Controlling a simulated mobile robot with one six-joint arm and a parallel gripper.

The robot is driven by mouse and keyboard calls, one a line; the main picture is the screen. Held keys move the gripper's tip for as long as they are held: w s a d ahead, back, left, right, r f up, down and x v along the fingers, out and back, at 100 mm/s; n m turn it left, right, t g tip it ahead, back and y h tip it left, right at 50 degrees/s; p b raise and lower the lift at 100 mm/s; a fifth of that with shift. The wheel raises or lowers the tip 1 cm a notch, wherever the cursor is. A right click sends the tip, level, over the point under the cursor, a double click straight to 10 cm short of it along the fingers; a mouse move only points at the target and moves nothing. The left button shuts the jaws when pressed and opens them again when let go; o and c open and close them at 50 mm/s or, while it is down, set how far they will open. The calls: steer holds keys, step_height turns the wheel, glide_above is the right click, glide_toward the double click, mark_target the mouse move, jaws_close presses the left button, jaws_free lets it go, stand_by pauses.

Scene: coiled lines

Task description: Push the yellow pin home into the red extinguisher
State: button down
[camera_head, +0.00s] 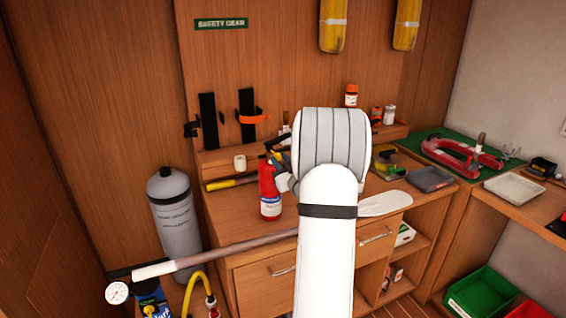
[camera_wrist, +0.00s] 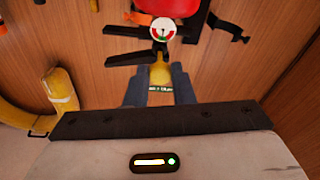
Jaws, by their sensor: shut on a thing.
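The red extinguisher (camera_head: 269,193) stands upright on the wooden counter, left of my arm, with a white and blue label. In the wrist view its red body (camera_wrist: 170,7) is cut off by the top edge, and its round gauge (camera_wrist: 163,30) faces the camera. My gripper (camera_wrist: 160,78) is shut on the yellow pin (camera_wrist: 160,72), which sits between the fingertips just below the gauge and dark valve. I cannot tell how deep the pin's tip sits in the valve.
A paddle (camera_head: 235,243) slants across the counter front. A grey cylinder (camera_head: 172,222) stands to the left. Black brackets (camera_head: 209,120) are on the back wall. A white roll (camera_head: 240,163) is behind the extinguisher; a grey tray (camera_head: 431,179) lies to the right.

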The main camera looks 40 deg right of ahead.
mark_target(277, 157)
steer(key=shift+w, duration=0.15)
steer(key=shift+b+x, duration=0.75)
steer(key=shift+x, duration=0.6)
steer(key=shift+w+f, duration=0.15)
steer(key=shift+f, duration=0.05)
steer(key=c, duration=0.8)
jaws_free()
steer(key=shift+c, duration=0.2)
steer(key=shift+s+f+b, duration=0.1)
steer(key=shift+s+b, duration=0.35)
steer(key=shift+s, duration=0.1)
steer(key=shift+r+b+v, duration=0.1)
steer(key=shift+b+v, duration=0.25)
steer(key=shift+v, duration=0.6)
steer(key=shift+r+b+v, duration=0.15)
steer(key=shift+b+v, duration=0.2)
steer(key=shift+v, duration=0.6)
steer(key=shift+a+r, duration=0.1)
